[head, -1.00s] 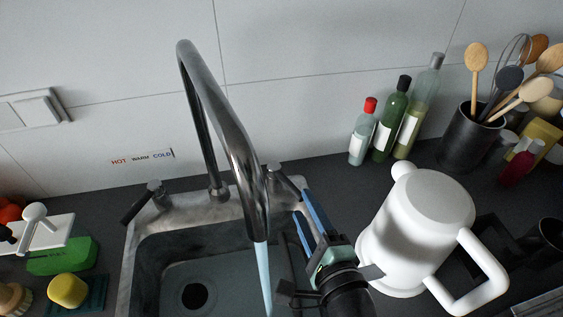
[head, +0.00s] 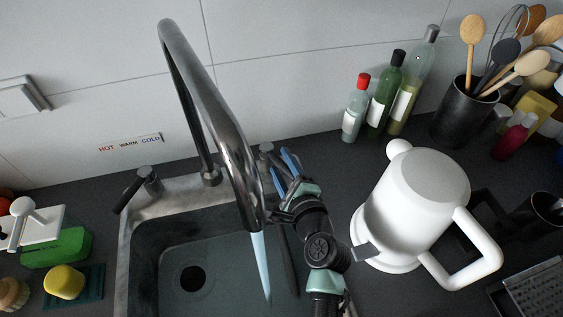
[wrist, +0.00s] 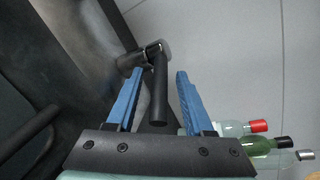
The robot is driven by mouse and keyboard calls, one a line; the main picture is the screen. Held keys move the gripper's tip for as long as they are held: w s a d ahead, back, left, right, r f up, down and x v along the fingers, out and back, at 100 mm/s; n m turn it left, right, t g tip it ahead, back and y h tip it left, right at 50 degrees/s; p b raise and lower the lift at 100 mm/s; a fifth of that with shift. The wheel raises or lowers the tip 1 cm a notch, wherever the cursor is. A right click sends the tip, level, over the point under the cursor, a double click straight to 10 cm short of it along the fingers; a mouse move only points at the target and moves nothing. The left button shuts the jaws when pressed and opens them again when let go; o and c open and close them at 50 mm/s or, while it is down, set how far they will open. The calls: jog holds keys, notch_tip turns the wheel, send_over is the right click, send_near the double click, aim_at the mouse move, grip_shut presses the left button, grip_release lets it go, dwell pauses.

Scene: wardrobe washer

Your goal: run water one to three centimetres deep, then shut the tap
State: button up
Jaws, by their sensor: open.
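The chrome tap (head: 205,110) arches over the dark sink (head: 225,219), and a pale blue stream of water (head: 260,265) runs from its spout. A dark drain (head: 190,278) shows in the basin; I cannot tell the water depth. The left tap handle (head: 140,187) has its lever pointing down-left. The right tap handle (head: 266,148) is partly hidden by my gripper (head: 281,165). In the wrist view, my gripper (wrist: 159,75) is open, with its blue fingers on either side of that handle's dark lever (wrist: 158,95). Gaps show on both sides of the lever.
A big white jug (head: 415,205) stands close right of my arm. Several bottles (head: 386,95) and a dark utensil pot (head: 464,115) are behind it. A yellow sponge (head: 64,282) and a green block (head: 58,248) lie left of the sink. A HOT WARM COLD label (head: 130,143) is on the wall.

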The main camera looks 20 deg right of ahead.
jog(key=shift+w, duration=0.35)
jog(key=shift+f, duration=0.1)
jog(key=shift+c, duration=0.3)
grip_shut()
dwell(0.9)
